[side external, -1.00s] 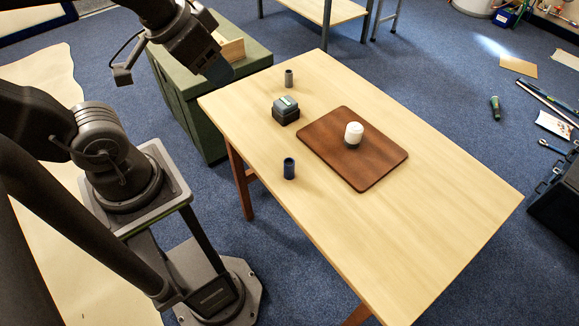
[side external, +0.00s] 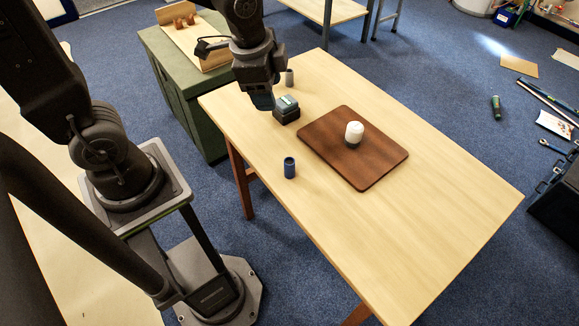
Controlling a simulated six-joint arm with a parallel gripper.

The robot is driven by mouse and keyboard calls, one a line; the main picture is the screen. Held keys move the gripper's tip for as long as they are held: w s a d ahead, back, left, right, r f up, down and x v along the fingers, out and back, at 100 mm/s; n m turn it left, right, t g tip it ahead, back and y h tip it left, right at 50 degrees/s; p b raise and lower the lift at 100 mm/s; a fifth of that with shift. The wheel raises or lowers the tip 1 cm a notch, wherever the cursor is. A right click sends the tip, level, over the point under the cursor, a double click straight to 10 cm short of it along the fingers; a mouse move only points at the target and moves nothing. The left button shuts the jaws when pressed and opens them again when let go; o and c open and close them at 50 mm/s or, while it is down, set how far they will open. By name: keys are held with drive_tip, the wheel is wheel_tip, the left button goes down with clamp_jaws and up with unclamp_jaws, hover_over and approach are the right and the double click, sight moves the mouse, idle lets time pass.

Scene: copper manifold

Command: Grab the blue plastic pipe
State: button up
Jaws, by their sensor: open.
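The blue plastic pipe (side external: 289,168) is a short dark blue tube standing upright near the left edge of the wooden table. My gripper (side external: 263,103) hangs above the table's far left part, pointing down, apart from the pipe and further back than it. It is open, and I see nothing held in it, though its fingers are small and dark here.
A dark block with a grey-blue top (side external: 286,109) sits close to my gripper, with a grey pipe (side external: 289,77) behind it. A white cylinder with a dark base (side external: 354,134) stands on a brown board (side external: 334,174). The table's (side external: 440,205) right and front are clear.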

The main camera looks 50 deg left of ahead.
sight(289, 163)
drive_tip(key=w+f+m+g, duration=0.1)
drive_tip(key=f+m, duration=0.1)
drive_tip(key=f, duration=0.6)
drive_tip(key=w+d+f+m, duration=0.1)
drive_tip(key=f+m, duration=0.1)
drive_tip(key=f, duration=0.7)
drive_tip(key=w+f+m+g, duration=0.1)
drive_tip(key=w+f+m, duration=0.1)
drive_tip(key=f, duration=0.6)
drive_tip(key=shift+d+f+m+g, duration=0.25)
drive_tip(key=shift+d+m+g, duration=0.05)
drive_tip(key=shift+m, duration=0.3)
drive_tip(key=c, duration=1)
drive_tip(key=shift+r, duration=0.1)
